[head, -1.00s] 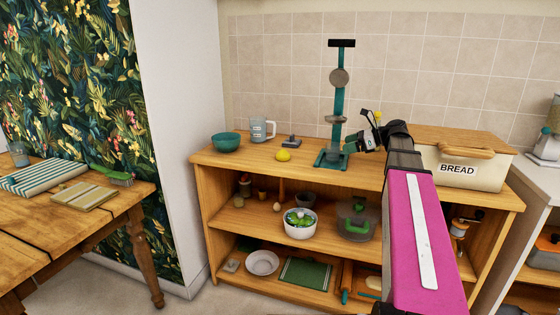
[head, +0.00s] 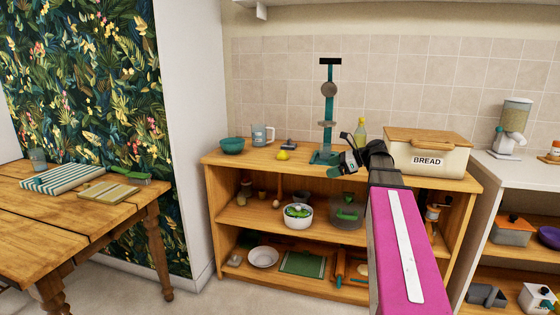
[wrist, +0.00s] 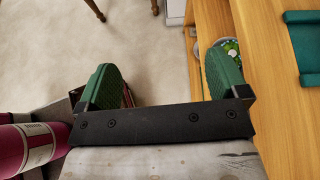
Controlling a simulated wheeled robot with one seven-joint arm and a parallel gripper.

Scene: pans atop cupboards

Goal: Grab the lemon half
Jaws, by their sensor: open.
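The lemon half (head: 283,155) is a small yellow piece on the wooden cupboard top, between the blue measuring jug and the teal stand. It does not show in the wrist view. My gripper (head: 346,163) is in front of the teal stand, to the right of the lemon half and apart from it. In the wrist view my gripper (wrist: 162,85) has its two green fingers spread wide with nothing between them, over the floor by the cupboard's front edge.
The teal stand (head: 328,110) rises tall right of the lemon half. A teal bowl (head: 232,146), a measuring jug (head: 262,135) and a small grey object (head: 289,144) stand near it. The bread bin (head: 428,158) is at right. Open shelves lie below.

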